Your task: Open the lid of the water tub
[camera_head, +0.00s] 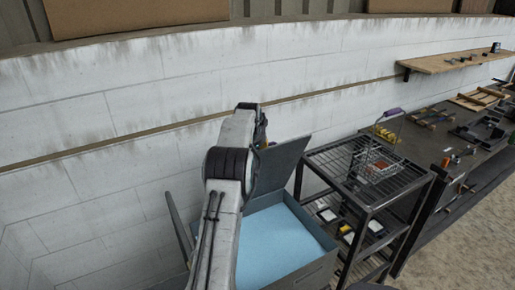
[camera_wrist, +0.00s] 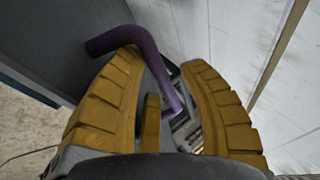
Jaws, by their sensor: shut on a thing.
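The water tub (camera_head: 305,270) is a grey box with light blue water (camera_head: 280,235) in it, low in the middle of the head view. Its grey lid (camera_head: 280,165) stands raised and tilted at the back of the tub, so the water shows. My arm hides part of the tub and lid. In the wrist view, my gripper (camera_wrist: 163,65) has its yellow fingers around a bent purple handle (camera_wrist: 158,62). A dark grey panel, apparently the lid (camera_wrist: 60,35), lies beside the handle. The handle's fixing is partly hidden by the fingers.
A black rack (camera_head: 400,178) stands close right of the tub, with a wire basket (camera_head: 372,163) on top. A white block wall (camera_head: 90,110) runs behind. A narrow grey panel (camera_head: 178,225) slants up left of the tub. A wooden shelf (camera_head: 455,60) hangs at far right.

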